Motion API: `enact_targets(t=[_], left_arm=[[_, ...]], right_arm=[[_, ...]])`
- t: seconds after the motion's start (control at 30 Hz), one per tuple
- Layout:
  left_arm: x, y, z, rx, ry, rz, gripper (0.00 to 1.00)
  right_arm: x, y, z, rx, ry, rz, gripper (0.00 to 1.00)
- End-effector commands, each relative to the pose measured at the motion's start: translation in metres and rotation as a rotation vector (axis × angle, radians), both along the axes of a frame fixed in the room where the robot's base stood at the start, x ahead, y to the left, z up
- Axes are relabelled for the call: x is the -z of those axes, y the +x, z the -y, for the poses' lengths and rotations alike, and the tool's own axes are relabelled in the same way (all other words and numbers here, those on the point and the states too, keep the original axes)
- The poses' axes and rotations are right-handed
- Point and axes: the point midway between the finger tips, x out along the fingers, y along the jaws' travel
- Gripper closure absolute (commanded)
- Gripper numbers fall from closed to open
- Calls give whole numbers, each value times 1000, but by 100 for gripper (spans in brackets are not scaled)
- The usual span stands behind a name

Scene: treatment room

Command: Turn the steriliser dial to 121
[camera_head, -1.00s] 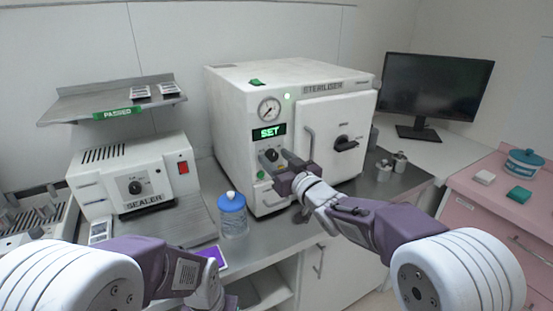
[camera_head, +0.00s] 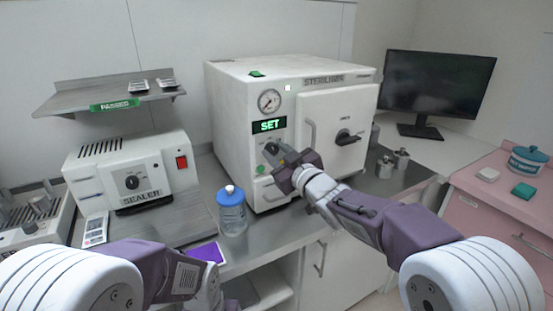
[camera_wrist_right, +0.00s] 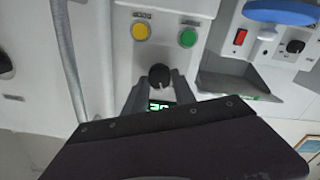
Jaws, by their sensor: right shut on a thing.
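The white steriliser (camera_head: 235,120) stands on the counter. Its green display (camera_head: 269,125) reads SET. The steriliser dial is a small black knob below the display; in the right wrist view the dial (camera_wrist_right: 159,76) sits between my fingertips. My right gripper (camera_head: 277,153) is shut on the dial, and it also shows in the right wrist view (camera_wrist_right: 159,88). The fingers partly cover the dial in the head view, and its setting cannot be read. The left arm comes in at the lower left; its gripper fingers are out of sight.
A blue-capped bottle (camera_head: 232,214) stands in front of the steriliser's left side. The sealer (camera_head: 130,178) is to the left, under a shelf (camera_head: 75,101). The steriliser's door handle (camera_head: 311,138) is close to the right gripper. Small metal jars (camera_head: 401,160) stand to the right.

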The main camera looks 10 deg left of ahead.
Motion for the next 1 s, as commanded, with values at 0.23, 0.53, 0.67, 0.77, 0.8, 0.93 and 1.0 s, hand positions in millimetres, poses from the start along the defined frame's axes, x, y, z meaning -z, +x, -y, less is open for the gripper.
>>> enact_targets(t=[0.23, 0.53, 0.67, 0.77, 0.8, 0.93, 1.0], left_arm=[[21, 0, 0, 0, 0, 0, 64], [35, 0, 0, 0, 0, 0, 64], [38, 0, 0, 0, 0, 0, 64], [40, 0, 0, 0, 0, 0, 64], [40, 0, 0, 0, 0, 0, 64], [41, 0, 0, 0, 0, 0, 64], [41, 0, 0, 0, 0, 0, 64]], right_arm=[[4, -1, -1, 0, -173, 127, 100], [3, -1, -1, -1, -333, 241, 100], [2, -1, -1, 0, -376, 273, 100], [2, -1, -1, -1, -399, 289, 100], [2, -1, -1, -1, -406, 295, 100], [2, -1, -1, 0, -422, 304, 100], [2, -1, -1, 0, -425, 307, 100]])
